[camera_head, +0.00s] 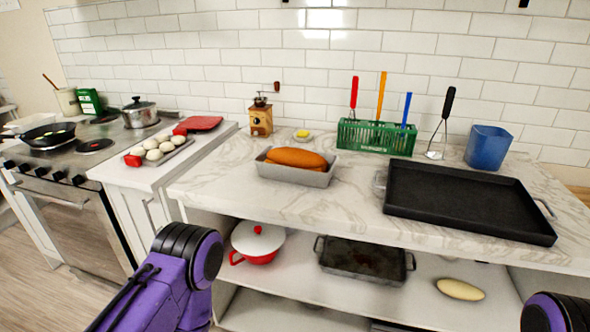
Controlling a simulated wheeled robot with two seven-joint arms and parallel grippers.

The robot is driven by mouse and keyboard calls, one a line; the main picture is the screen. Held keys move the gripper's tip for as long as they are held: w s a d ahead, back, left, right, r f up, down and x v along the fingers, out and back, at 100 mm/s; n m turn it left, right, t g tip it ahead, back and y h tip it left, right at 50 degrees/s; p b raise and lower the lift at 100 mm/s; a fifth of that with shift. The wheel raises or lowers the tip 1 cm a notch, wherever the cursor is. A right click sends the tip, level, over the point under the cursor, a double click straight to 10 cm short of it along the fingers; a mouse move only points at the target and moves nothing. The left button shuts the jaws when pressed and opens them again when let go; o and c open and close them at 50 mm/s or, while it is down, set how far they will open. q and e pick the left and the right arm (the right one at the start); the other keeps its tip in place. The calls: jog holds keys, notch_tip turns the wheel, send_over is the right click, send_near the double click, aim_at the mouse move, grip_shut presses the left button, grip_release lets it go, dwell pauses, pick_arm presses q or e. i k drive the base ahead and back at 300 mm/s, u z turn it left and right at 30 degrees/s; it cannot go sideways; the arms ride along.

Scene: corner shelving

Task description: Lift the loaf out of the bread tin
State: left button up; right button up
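The loaf (296,157) is orange-brown and long. It lies in the grey metal bread tin (297,176) on the marble counter, its top rising above the rim. The tin stands left of centre, near the counter's front edge. The loaf's lower part is hidden by the tin's front wall. My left arm comes in at the bottom left and my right arm shows only a small part at the bottom right corner. No gripper fingers are visible on either, and neither arm reaches the tin.
A black tray (463,198) lies right of the tin. Behind stand a green utensil rack (376,138), a coffee grinder (260,117), a whisk (441,125) and a blue container (488,147). The shelf below holds a red pot (257,243) and dark pan (364,259). Counter around the tin is mostly clear.

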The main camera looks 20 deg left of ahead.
aim_at(293, 157)
jog(key=k, duration=0.4)
jog(key=u, duration=1.85)
jog(key=i, duration=1.2)
jog(key=z, duration=2.35)
